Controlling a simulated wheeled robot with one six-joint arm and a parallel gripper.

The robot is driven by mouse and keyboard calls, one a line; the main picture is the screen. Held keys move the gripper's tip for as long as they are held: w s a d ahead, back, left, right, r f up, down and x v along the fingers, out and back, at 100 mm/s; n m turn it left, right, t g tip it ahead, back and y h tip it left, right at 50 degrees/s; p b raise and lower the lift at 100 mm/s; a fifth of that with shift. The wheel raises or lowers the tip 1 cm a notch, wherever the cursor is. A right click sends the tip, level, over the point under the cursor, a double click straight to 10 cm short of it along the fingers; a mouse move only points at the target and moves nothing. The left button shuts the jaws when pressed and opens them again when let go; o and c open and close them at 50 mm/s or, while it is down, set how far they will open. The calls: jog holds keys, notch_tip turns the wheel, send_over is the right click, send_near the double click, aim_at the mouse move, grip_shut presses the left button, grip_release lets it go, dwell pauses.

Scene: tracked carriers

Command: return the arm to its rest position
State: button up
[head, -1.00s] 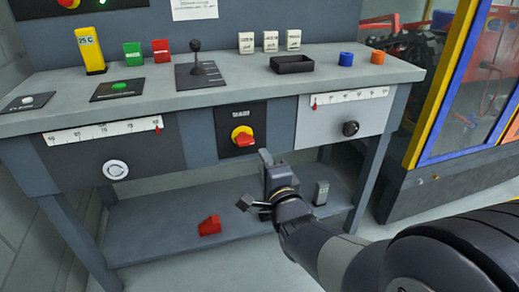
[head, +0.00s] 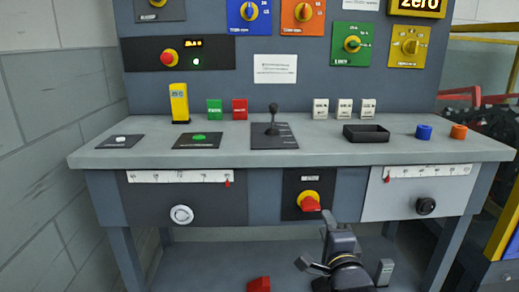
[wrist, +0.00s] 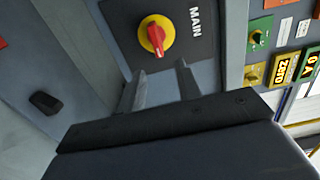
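My gripper (head: 315,240) is in front of the bench, just below and beside the red and yellow main switch (head: 309,201). In the wrist view its two fingers (wrist: 159,70) stand apart with nothing between them, so it is open and empty. The main switch also shows in the wrist view (wrist: 155,36), beyond the fingertips and apart from them. Most of my arm is below the head view's lower edge.
A red piece (head: 259,284) lies on the lower shelf. A block wall (head: 45,130) stands left.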

jog(key=w+b, duration=0.1)
jog(key=w, duration=0.5)
dwell(0.3)
